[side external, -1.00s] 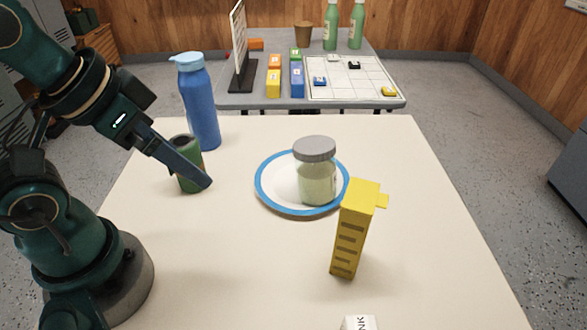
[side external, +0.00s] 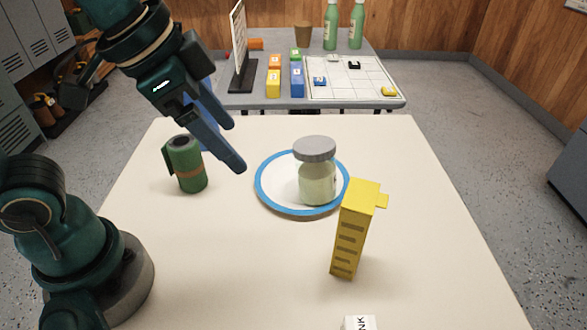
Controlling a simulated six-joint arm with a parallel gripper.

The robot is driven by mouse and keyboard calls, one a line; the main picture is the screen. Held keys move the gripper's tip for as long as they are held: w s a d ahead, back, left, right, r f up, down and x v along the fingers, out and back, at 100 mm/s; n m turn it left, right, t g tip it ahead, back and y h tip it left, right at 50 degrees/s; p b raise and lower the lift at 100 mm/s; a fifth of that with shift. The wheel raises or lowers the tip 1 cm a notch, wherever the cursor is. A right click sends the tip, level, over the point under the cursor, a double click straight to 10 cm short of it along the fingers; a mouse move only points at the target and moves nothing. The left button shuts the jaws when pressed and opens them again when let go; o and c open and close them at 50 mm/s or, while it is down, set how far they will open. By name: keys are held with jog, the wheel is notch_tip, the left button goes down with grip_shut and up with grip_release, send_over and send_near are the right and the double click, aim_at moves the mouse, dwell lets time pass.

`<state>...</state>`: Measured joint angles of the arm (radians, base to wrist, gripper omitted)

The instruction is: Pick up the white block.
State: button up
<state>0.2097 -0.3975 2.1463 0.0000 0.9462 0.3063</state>
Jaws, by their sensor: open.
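A white block (side external: 360,323) with dark lettering ending in "NK" shows at the bottom edge of the picture, on the near part of the cream table. Most of it is cut off by the frame. My gripper (side external: 235,147) is open and empty, its fingers pointing down to the right. It is in the air at the upper left of the plate, far from the white block.
A blue-rimmed plate (side external: 262,190) holds a grey-lidded jar (side external: 318,182). A yellow tower-like block (side external: 350,230) stands between the plate and white block. A green cylinder (side external: 188,165) stands left. A grey table (side external: 225,100) behind carries coloured blocks, a grid board and bottles.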

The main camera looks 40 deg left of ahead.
jog(key=w+d+m+g+h, duration=0.1)
jog(key=w+d+m, duration=0.4)
jog(key=d+m, duration=0.25)
jog(key=m+g, duration=0.2)
jog(key=m, duration=0.7)
send_over(368, 319)
jog(key=w+a, duration=0.2)
jog(key=w, duration=0.1)
notch_tip(368, 319, down, 6)
jog(key=f, duration=0.1)
jog(key=s+f+m, duration=0.1)
jog(key=f, duration=0.1)
jog(key=s+d+f+m+g+y, duration=0.1)
jog(key=s+m, duration=0.1)
jog(key=s+d+f+m+g+y, duration=0.1)
jog(key=f, duration=0.1)
jog(key=shift+s+d+f+m, duration=0.15)
jog(key=shift+s+f+m, duration=0.1)
jog(key=shift+f, duration=0.1)
jog(key=shift+s+f, duration=0.1)
jog(key=shift+f, duration=2.5)
grip_shut()
